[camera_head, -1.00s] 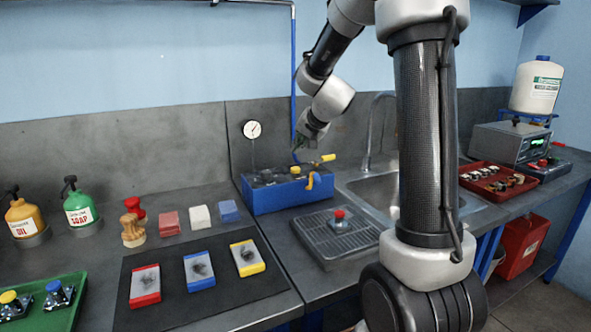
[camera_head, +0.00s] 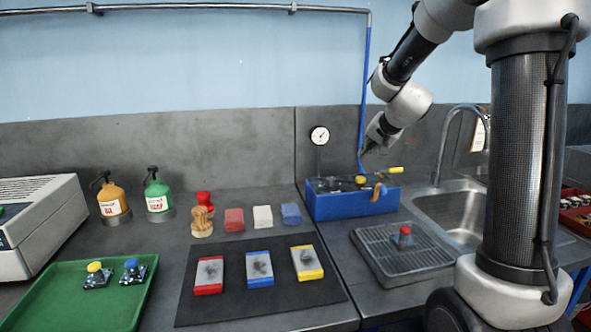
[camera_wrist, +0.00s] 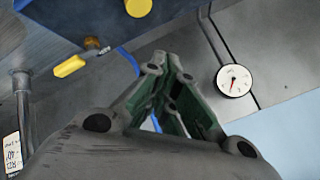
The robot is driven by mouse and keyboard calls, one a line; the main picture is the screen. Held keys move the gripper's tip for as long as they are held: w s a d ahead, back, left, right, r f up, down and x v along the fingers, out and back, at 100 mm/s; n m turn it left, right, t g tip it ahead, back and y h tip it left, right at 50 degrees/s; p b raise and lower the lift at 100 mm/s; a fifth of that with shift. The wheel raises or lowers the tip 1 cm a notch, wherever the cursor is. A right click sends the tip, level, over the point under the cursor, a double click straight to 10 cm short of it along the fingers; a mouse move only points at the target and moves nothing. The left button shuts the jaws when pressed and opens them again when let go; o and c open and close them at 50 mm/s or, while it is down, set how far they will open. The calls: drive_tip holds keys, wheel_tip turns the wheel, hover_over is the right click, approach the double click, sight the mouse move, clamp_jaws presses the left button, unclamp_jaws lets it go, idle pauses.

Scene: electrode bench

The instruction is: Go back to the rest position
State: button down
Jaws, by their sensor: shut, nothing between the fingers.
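My gripper (camera_head: 366,149) is in the air just above the blue box (camera_head: 338,207) at the back of the bench, near the wall. In the wrist view my gripper (camera_wrist: 172,62) has its green-lined fingers drawn together at the tips, with nothing held between them. A yellow-handled lever (camera_wrist: 70,66) and a yellow round knob (camera_wrist: 138,7) of the box show beyond the fingers. My arm reaches in from the upper right of the head view.
A round gauge (camera_head: 319,135) is on the wall left of my gripper. A tap (camera_head: 445,140) and sink (camera_head: 462,212) are to the right. A drain tray (camera_head: 385,272) holds a red-topped electrode (camera_head: 405,237). A black mat (camera_head: 210,307), bottles and a green tray (camera_head: 60,305) are left.

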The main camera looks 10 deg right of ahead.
drive_tip(key=s+a+r+n+g, duration=0.1)
drive_tip(key=s+a+r+n, duration=0.15)
drive_tip(key=s, duration=0.75)
drive_tip(key=s+a+r+n+g, duration=0.2)
drive_tip(key=s+a, duration=0.1)
drive_tip(key=s, duration=0.7)
drive_tip(key=s+d+f+n+g, duration=0.1)
drive_tip(key=s, duration=0.7)
drive_tip(key=s+d+f+n+g+h, duration=0.1)
drive_tip(key=s+f+n, duration=0.1)
drive_tip(key=s, duration=0.7)
drive_tip(key=shift+s+d, duration=0.2)
drive_tip(key=shift+d, duration=0.05)
